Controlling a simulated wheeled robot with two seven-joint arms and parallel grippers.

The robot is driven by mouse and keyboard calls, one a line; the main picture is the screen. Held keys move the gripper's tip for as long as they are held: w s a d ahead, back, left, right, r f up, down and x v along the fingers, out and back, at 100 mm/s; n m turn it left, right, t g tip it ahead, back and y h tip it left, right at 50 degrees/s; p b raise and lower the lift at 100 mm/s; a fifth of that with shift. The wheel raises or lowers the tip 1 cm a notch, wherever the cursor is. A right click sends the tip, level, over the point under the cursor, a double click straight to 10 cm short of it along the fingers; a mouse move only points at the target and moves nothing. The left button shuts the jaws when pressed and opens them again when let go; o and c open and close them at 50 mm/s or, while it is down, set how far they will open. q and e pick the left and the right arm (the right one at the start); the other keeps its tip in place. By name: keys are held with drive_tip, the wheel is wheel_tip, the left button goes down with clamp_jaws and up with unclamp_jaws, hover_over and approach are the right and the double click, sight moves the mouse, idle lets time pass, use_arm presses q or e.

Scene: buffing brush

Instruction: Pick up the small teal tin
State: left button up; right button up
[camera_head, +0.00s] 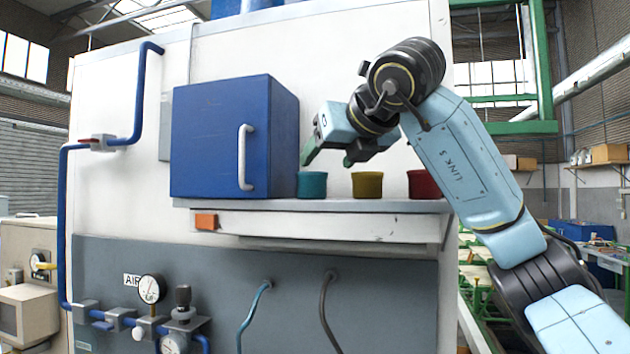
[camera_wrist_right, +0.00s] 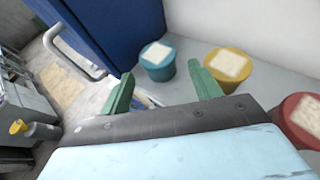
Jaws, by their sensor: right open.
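The small teal tin (camera_head: 311,185) stands upright on the shelf, just right of the blue cabinet, in the head view. It also shows in the right wrist view (camera_wrist_right: 157,62), with a pale square on its top, beyond the fingers and roughly between them. My right gripper (camera_head: 327,160) is open and empty, with green fingers, above the teal tin and yellow tin in the head view. In the right wrist view its two fingers (camera_wrist_right: 160,92) are spread apart, and nothing is between them at the tips. My left gripper is not in view.
A yellow tin (camera_head: 367,186) and a red tin (camera_head: 422,184) stand to the right on the shelf (camera_head: 340,206). The blue cabinet (camera_head: 222,137) with a white handle (camera_head: 243,157) stands close on the left.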

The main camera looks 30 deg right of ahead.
sight(311, 177)
drive_tip(key=x, duration=0.3)
drive_tip(key=p+x, duration=0.2)
drive_tip(key=x, duration=0.3)
drive_tip(key=shift+a+f, duration=0.1)
drive_tip(key=shift+a, duration=0.1)
drive_tip(key=c, duration=0.7)
drive_tip(key=shift+c, duration=0.2)
